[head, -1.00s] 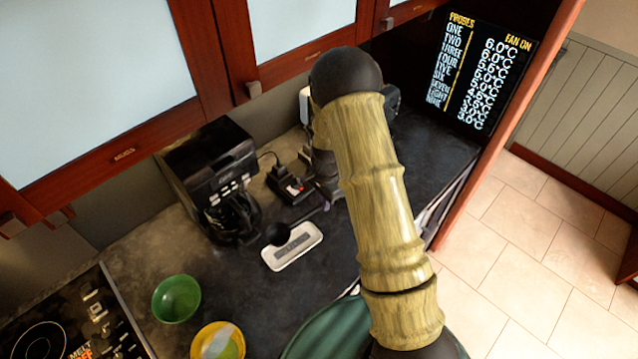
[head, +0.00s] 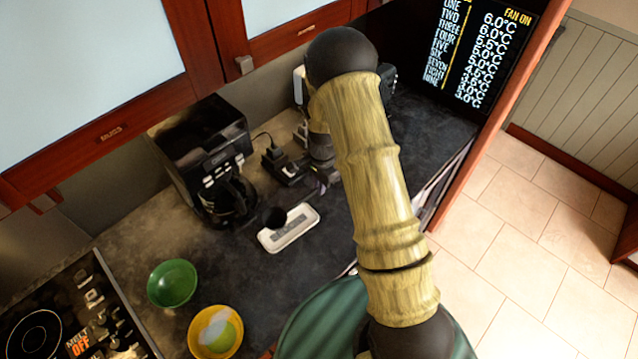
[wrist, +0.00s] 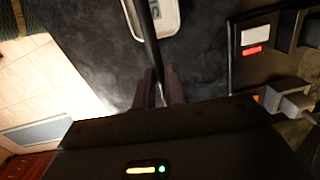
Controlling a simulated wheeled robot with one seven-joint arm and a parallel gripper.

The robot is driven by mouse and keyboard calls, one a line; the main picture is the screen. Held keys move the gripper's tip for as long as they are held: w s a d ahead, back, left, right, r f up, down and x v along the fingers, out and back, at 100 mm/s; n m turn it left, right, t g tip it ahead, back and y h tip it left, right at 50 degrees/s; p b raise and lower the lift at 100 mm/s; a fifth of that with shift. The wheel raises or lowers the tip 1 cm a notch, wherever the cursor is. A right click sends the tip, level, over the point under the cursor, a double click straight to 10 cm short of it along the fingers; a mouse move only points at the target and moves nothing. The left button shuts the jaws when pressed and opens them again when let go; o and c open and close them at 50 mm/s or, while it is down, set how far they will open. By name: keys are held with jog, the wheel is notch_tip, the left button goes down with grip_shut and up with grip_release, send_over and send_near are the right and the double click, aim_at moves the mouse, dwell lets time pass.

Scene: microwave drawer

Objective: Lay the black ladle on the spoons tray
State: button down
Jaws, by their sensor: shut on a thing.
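The black ladle's round bowl (head: 275,217) shows in the head view over the left end of the white spoons tray (head: 303,228). I cannot tell whether it touches the tray. My gripper, partly hidden behind my arm in the head view, is up and to the right of the tray. In the wrist view my gripper (wrist: 158,88) is shut on the ladle's dark handle (wrist: 148,35), which runs up past the left edge of the tray (wrist: 168,22). The ladle's bowl is outside the wrist view.
A black coffee machine (head: 208,160) stands left of the tray, against the back wall. A dark device (head: 286,165) sits behind the tray. A green bowl (head: 172,284) and a yellow bowl (head: 207,340) stand at the front left, beside the cooktop (head: 60,325). The counter before the tray is clear.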

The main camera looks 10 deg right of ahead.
jog(key=shift+f+b, duration=2)
jog(key=shift+f, duration=1)
jog(key=shift+w, duration=0.1)
jog(key=c, duration=1.3)
grip_release()
jog(key=shift+c, duration=0.2)
jog(key=o, duration=0.6)
jog(key=r+b, duration=0.1)
jog(key=r, duration=0.4)
jog(key=r+b, duration=0.1)
jog(key=r, duration=0.5)
jog(key=d+r+b, duration=0.1)
jog(key=r+b, duration=0.1)
jog(key=r, duration=0.4)
jog(key=shift+w+r, duration=0.2)
jog(key=shift+w, duration=0.1)
